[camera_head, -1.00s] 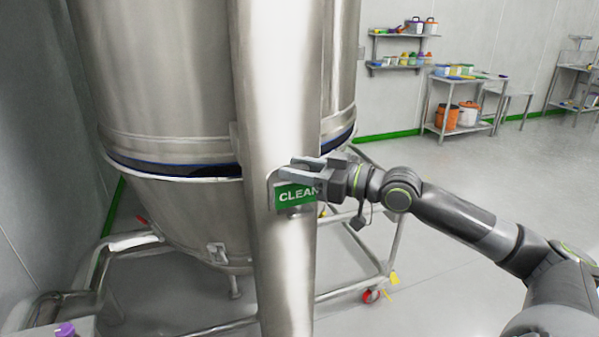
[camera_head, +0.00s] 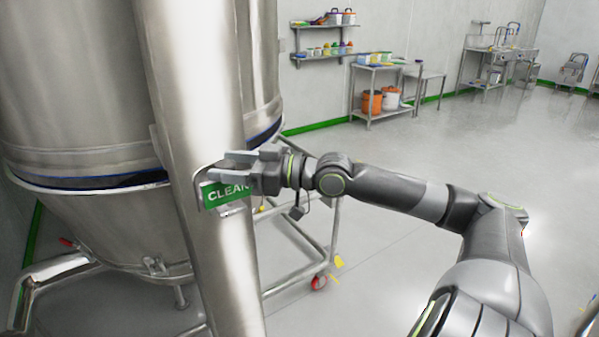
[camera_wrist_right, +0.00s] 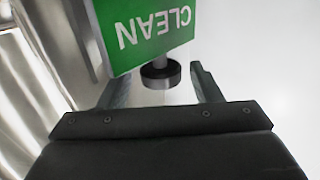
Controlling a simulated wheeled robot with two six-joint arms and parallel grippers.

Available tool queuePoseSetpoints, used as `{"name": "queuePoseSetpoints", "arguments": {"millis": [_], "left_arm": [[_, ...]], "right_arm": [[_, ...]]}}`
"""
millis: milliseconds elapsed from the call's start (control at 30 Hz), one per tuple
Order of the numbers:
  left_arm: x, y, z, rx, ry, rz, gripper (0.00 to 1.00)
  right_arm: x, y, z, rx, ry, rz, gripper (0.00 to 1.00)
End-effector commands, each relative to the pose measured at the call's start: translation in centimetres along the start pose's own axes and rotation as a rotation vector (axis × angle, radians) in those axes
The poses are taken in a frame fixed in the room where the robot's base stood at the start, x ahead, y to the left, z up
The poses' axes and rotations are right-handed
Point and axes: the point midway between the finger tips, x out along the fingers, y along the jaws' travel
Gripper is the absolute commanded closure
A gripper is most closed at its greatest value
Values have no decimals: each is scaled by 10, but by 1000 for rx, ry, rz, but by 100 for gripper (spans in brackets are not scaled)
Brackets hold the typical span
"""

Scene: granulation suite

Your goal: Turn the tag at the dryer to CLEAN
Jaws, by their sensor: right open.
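The tag (camera_head: 226,195) is a green plate reading CLEAN, on the front of the dryer's steel column (camera_head: 190,110). In the right wrist view the green tag (camera_wrist_right: 150,32) shows upside down at the top, with a dark round knob (camera_wrist_right: 160,74) at its edge. My right gripper (camera_head: 228,164) is open at the tag, its fingers over the tag's upper right part in the head view. In the right wrist view the knob lies between the two fingers, with nothing gripped. My left gripper is not in view.
The dryer's large steel vessel (camera_head: 70,80) stands behind the column. A wheeled steel frame (camera_head: 290,240) with a red caster stands below. Shelves and a table (camera_head: 378,68) with containers are at the back.

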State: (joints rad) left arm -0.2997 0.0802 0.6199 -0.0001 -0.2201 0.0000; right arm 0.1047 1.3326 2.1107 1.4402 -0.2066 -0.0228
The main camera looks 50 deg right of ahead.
Motion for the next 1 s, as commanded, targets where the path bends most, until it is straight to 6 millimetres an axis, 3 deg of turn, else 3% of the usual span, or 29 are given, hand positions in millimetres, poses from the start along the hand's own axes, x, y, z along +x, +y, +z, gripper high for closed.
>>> {"name": "queuePoseSetpoints", "arguments": {"millis": [267, 1000], "left_arm": [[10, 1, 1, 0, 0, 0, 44], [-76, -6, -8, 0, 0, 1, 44]], "right_arm": [[-16, -1, 2, -1, -8, 2, 42], [-72, -1, -4, 3, -8, 2, 42]]}}
